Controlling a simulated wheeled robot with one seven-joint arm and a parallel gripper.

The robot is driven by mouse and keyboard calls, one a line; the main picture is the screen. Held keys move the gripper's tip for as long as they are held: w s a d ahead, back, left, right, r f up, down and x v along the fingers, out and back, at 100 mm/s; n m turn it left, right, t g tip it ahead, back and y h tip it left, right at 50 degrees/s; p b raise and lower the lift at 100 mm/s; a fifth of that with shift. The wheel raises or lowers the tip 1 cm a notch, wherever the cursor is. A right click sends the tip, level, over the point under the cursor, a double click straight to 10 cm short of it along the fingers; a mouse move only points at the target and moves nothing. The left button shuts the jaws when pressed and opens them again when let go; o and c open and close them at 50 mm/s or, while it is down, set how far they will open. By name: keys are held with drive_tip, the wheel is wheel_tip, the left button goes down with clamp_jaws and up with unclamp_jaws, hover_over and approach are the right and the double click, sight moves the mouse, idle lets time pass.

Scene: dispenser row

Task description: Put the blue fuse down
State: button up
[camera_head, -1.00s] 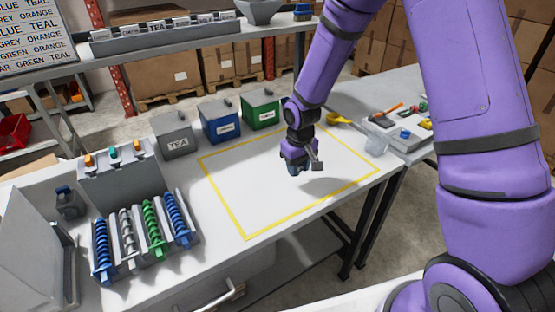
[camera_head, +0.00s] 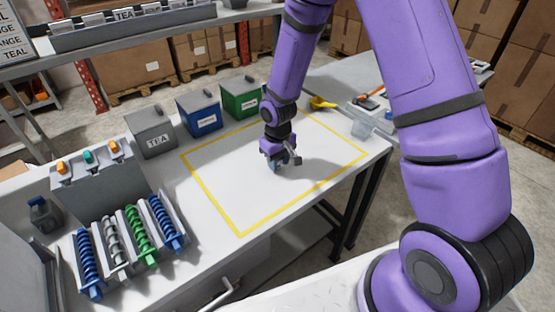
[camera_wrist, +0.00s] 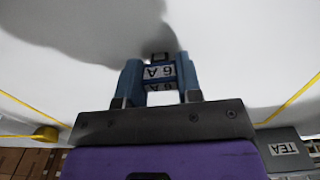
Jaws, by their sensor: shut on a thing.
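My gripper (camera_head: 279,158) is low over the white worktop, inside the yellow taped rectangle (camera_head: 212,202). It is shut on the blue fuse (camera_wrist: 158,72). In the wrist view the fuse has blue sides and white labels that seem to read 6 A upside down. In the head view only a little blue of the fuse (camera_head: 281,167) shows under the jaws. A shadow lies on the worktop close by. I cannot tell whether the fuse touches the surface.
Grey (camera_head: 152,133), blue (camera_head: 199,113) and green (camera_head: 241,99) lidded bins stand behind the rectangle. A dispenser with several coloured coils (camera_head: 140,235) is at the left. A yellow scoop (camera_head: 322,103) and a clear cup (camera_head: 362,127) are at the right. The rectangle is otherwise clear.

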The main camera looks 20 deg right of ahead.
drive_tip(key=o, duration=1)
drive_tip(key=shift+c, duration=0.2)
drive_tip(key=s+d+r+t, duration=0.1)
drive_tip(key=s+d+r, duration=0.1)
drive_tip(key=r, duration=0.9)
drive_tip(key=s+d+r, duration=0.1)
drive_tip(key=s+r, duration=0.1)
drive_tip(key=r, duration=0.9)
drive_tip(key=s+d+r+m+t, duration=0.1)
drive_tip(key=s+d+r+t, duration=0.1)
drive_tip(key=s+r, duration=0.6)
drive_tip(key=s+d+r+m+t, duration=0.2)
drive_tip(key=s+d+r, duration=0.2)
drive_tip(key=s+r, duration=0.4)
drive_tip(key=s, duration=0.5)
drive_tip(key=shift+s+m, duration=0.15)
drive_tip(key=shift+m, duration=0.15)
drive_tip(key=shift+o, duration=0.5)
drive_tip(key=shift+s, duration=0.45)
